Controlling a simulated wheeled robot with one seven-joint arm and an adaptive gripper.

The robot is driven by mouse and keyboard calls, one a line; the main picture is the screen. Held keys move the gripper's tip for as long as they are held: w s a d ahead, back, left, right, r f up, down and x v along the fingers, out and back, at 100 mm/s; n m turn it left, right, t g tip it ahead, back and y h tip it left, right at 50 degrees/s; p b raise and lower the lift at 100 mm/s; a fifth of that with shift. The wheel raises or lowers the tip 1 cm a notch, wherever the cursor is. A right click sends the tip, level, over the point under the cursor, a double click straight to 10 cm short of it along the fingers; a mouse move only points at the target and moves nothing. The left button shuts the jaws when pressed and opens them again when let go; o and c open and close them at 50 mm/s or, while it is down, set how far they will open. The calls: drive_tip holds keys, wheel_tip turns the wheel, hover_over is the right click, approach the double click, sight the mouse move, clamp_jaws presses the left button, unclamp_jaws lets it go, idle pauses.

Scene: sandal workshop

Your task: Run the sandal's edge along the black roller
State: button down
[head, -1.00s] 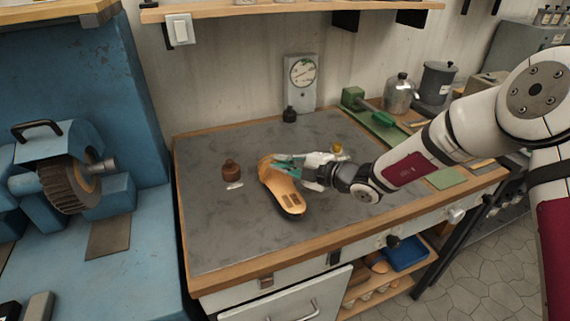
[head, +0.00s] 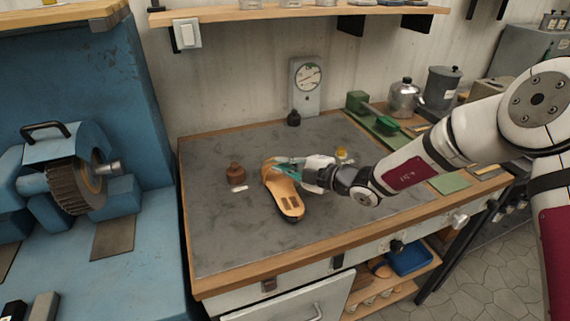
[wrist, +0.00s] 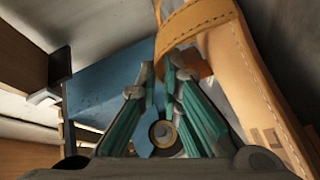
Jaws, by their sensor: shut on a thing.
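The tan sandal (head: 287,199) with a strap is over the grey worktop in the head view, toe end toward the front edge. My gripper (head: 282,168) comes from the right and is shut on the sandal near its strap end. In the wrist view the green fingers (wrist: 169,75) meet at the sandal (wrist: 250,75), whose stitched strap and sole fill the upper right. I cannot tell how far the sandal is above the worktop. The dark ridged roller (head: 76,188) is on the blue machine at the left, well apart from the sandal.
The grey worktop (head: 225,245) is mostly clear. A brown jar (head: 236,173) stands left of the sandal, and a small dark bottle (head: 294,118) stands behind it near the dial gauge (head: 307,78). A wooden shelf (head: 300,13) runs above.

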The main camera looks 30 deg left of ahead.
drive_tip(key=shift+w+a+f+n+g+y+b, duration=0.15)
drive_tip(key=shift+w+f+n+g+y+b, duration=0.25)
drive_tip(key=shift+b, duration=0.5)
drive_tip(key=shift+s+a+p, duration=0.3)
drive_tip(key=shift+s, duration=0.15)
idle(0.7)
drive_tip(key=shift+w+a+n+g+b, duration=0.15)
drive_tip(key=shift+n+g+b, duration=0.3)
drive_tip(key=shift+b, duration=0.5)
drive_tip(key=shift+w+f+n+g+b, duration=0.1)
drive_tip(key=shift+n+g+b, duration=0.25)
drive_tip(key=shift+b, duration=0.45)
idle(0.7)
drive_tip(key=shift+s+a+p, duration=0.2)
drive_tip(key=shift+s+p, duration=0.1)
drive_tip(key=shift+s, duration=0.1)
drive_tip(key=shift+s+a, duration=0.3)
drive_tip(key=shift+s, duration=0.15)
drive_tip(key=shift+f, duration=0.1)
